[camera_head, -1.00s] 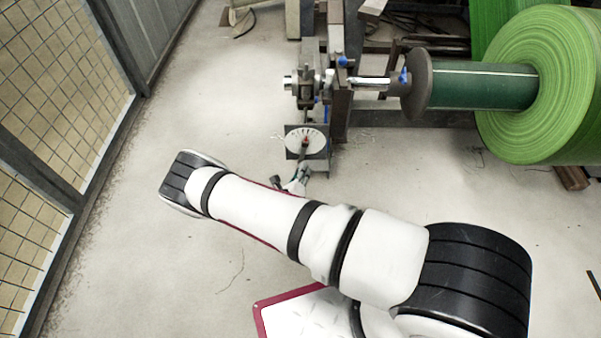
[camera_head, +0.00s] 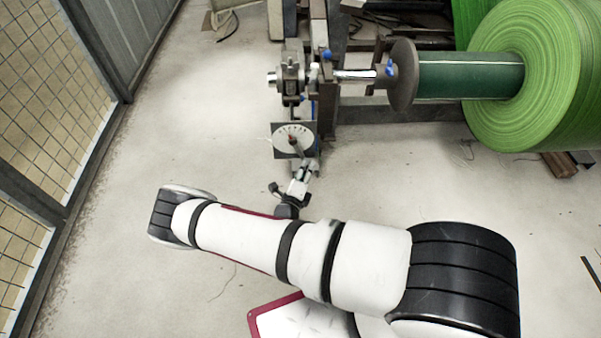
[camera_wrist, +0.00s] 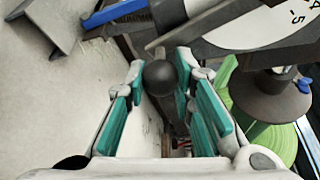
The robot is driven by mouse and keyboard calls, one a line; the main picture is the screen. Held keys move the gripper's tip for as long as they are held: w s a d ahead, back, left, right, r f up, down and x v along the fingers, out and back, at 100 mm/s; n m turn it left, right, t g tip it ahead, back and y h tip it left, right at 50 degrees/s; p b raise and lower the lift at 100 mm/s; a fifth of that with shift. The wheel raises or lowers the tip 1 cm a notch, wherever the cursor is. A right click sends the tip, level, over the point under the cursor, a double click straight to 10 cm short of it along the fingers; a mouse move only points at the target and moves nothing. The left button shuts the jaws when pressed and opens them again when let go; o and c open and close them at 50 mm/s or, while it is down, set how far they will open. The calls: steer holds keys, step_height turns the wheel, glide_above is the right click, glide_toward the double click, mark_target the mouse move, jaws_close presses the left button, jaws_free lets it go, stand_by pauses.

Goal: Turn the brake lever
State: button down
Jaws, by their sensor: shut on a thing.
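The brake lever ends in a dark ball knob (camera_wrist: 160,77), seen in the wrist view between my two teal-padded fingers. The lever's bar runs away behind the knob. My gripper (camera_wrist: 163,92) is shut on the lever; exact finger contact is hard to see. Part of the dial, with numbers 4 and 5, shows at the top right of the wrist view (camera_wrist: 268,24). The lever is too small to make out in the head view.
A large green roll (camera_head: 545,75) on a shaft with a grey disc (camera_head: 402,76) stands at the right. The machine frame (camera_head: 325,90) rises behind the dial. A mesh fence (camera_head: 55,95) runs along the left. The floor between fence and machine is clear.

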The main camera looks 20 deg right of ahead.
steer(key=shift+s+d+r+n, duration=0.1)
steer(key=shift+d+r+n, duration=0.05)
steer(key=shift+d+n, duration=0.25)
steer(key=c, duration=1.3)
jaws_free()
steer(key=shift+c, duration=0.2)
steer(key=f+v, duration=0.1)
steer(key=v, duration=1.1)
steer(key=shift+r, duration=0.4)
